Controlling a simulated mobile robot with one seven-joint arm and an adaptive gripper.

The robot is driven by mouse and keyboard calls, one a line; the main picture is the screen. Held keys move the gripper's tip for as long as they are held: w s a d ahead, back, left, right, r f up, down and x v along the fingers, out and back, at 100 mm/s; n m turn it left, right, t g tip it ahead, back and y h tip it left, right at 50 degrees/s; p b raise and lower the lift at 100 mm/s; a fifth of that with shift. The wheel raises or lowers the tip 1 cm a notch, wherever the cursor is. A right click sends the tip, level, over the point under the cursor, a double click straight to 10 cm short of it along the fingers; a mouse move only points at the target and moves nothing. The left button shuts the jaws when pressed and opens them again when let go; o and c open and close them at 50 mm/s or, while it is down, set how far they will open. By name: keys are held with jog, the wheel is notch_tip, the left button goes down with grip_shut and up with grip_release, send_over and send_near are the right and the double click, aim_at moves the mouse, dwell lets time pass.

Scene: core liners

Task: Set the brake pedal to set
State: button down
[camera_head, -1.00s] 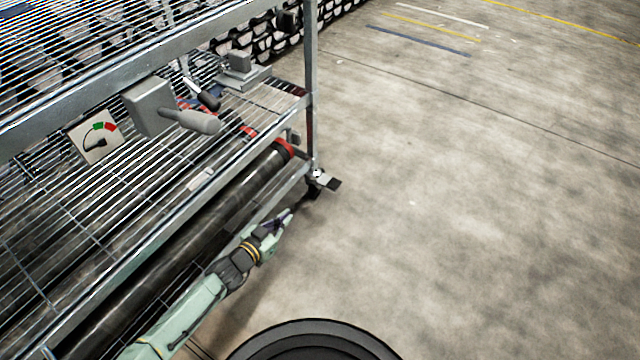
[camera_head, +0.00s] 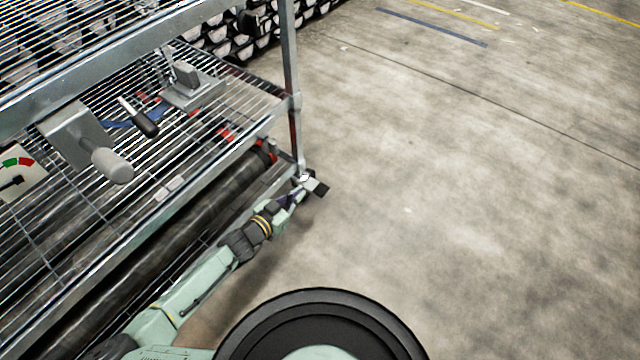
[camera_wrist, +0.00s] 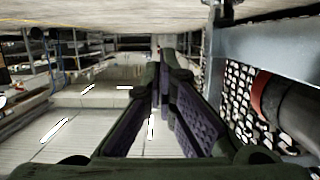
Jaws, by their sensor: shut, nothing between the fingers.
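The brake pedal (camera_head: 318,188) is a small dark tab on a pale metal piece at the foot of the rack's corner post. It sticks out to the right, just above the floor. My gripper (camera_head: 300,194) reaches low along the rack's front edge, and its fingertips are just left of the pedal. I cannot tell whether they touch it. In the wrist view my gripper (camera_wrist: 165,62) has its two dark fingers together with nothing between them. The picture there looks upside down, with the floor along the top. A small dark and metal part (camera_wrist: 228,6), perhaps the caster, is cut off at the top edge.
The wire rack (camera_head: 290,90) holds dark core tubes (camera_head: 215,195) on its lower level. A grey box with a knob (camera_head: 75,135), a dial plate (camera_head: 18,172) and a black-handled lever (camera_head: 143,120) are on the rack. Concrete floor (camera_head: 450,210) is clear to the right.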

jog(key=b, duration=0.2)
send_over(317, 193)
notch_tip(317, 193, down, 3)
jog(key=shift+s+r, duration=0.15)
jog(key=shift+r, duration=0.05)
jog(key=f, duration=0.1)
jog(key=f+b, duration=0.1)
jog(key=f, duration=0.1)
jog(key=shift+w+d+f, duration=0.1)
jog(key=shift+w, duration=0.1)
jog(key=shift+f, duration=0.35)
